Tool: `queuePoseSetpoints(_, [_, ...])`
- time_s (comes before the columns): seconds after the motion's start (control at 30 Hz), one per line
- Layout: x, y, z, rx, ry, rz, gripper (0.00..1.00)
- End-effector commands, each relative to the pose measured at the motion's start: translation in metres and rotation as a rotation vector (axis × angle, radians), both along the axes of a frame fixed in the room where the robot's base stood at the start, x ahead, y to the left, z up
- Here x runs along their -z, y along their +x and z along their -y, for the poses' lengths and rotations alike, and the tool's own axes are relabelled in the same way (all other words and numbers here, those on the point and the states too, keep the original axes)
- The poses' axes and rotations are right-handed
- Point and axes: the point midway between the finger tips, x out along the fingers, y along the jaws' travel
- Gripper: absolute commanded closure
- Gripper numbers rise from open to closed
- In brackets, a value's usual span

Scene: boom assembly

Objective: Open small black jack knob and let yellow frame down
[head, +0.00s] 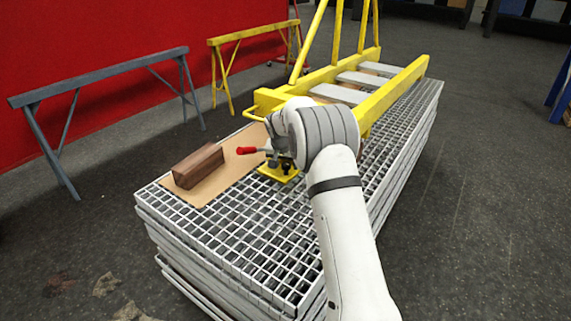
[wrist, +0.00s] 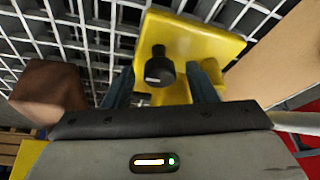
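The small black jack knob (wrist: 158,66) stands up from a yellow plate (wrist: 195,45) in the wrist view. My gripper (wrist: 163,84) is open, with one dark finger on each side of the knob and visible gaps between. I cannot tell how deep the fingertips reach beside it. In the head view, the yellow plate (head: 277,173) lies on the grating below my wrist, which hides most of the jack. The yellow frame (head: 394,90) extends away behind my arm on the stack, and my arm covers its near end.
A stack of metal gratings (head: 240,245) carries everything. A brown block (head: 198,166) lies on a cardboard sheet (head: 222,184) left of the jack. A red-tipped handle (head: 247,150) sticks out left near my wrist. Grey (head: 110,75) and yellow (head: 250,33) trestles stand behind.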

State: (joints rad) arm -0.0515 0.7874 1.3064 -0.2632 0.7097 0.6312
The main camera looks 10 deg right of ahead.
Motion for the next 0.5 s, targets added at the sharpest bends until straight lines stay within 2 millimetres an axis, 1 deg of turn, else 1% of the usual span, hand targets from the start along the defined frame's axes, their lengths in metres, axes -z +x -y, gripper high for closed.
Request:
queuePoseSetpoints(0.03, [-0.0001,-0.0001,0.0002,0.000,0.000,0.000,0.53])
queuePoseSetpoints(0.07, [-0.0001,-0.0002,0.0003,0.000,0.000,0.000,0.55])
queuePoseSetpoints(0.5, [-0.0003,-0.0002,0.0008,0.001,0.000,0.000,0.91])
